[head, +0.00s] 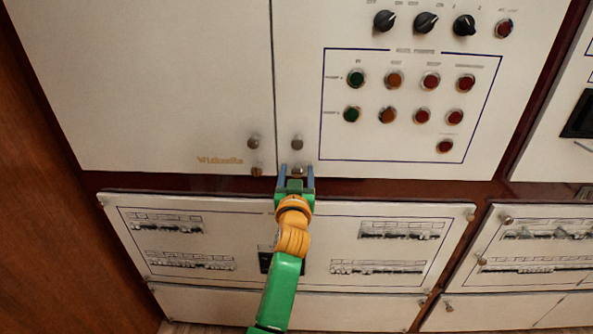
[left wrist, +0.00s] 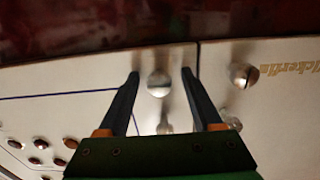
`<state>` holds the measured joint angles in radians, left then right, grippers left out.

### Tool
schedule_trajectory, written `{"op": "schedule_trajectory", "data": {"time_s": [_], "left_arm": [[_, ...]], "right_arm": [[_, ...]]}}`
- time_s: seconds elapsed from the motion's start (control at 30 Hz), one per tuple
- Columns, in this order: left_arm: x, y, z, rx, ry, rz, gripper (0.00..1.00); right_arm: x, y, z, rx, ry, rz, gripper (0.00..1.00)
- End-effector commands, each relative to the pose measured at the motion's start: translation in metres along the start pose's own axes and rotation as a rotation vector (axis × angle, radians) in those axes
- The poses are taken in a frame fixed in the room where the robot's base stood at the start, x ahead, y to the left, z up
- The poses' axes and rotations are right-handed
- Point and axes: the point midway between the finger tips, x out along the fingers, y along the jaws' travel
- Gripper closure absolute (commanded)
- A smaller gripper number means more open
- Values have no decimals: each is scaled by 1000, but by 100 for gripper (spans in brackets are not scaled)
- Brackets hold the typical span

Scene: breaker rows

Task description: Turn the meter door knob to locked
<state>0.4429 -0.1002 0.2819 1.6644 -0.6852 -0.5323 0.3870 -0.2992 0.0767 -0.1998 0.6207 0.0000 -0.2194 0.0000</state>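Round metal knobs sit near the seam between two white cabinet doors. On the right door are an upper knob (head: 297,143) and a lower knob at the bottom edge; on the left door are another upper knob (head: 254,143) and lower knob (head: 257,171). I cannot read which one is the meter door knob. My left gripper (head: 297,172) is open at the lower knob of the right door. In the left wrist view, that lower knob (left wrist: 158,83) shows between the two fingers (left wrist: 159,76), with gaps on both sides. My right gripper is not in view.
The right door carries black rotary switches (head: 425,22) and a framed group of coloured buttons (head: 394,80). Below is a white breaker panel (head: 300,225) with breaker rows. A brown wooden wall (head: 45,200) stands at the left.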

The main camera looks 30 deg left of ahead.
Motion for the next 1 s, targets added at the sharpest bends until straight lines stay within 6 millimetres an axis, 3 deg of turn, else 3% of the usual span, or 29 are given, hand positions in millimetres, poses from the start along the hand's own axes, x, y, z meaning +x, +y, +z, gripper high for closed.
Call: {"op": "schedule_trajectory", "data": {"time_s": [0.03,0.23,0.67,1.0], "left_arm": [[0,0,0,0,0,0,44],[0,0,0,0,0,1,98],[0,0,0,71,-2,1,100],[0,-1,-1,346,-2,1,100]], "right_arm": [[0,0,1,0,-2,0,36],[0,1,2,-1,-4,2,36],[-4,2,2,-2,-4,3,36],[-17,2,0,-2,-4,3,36]]}}
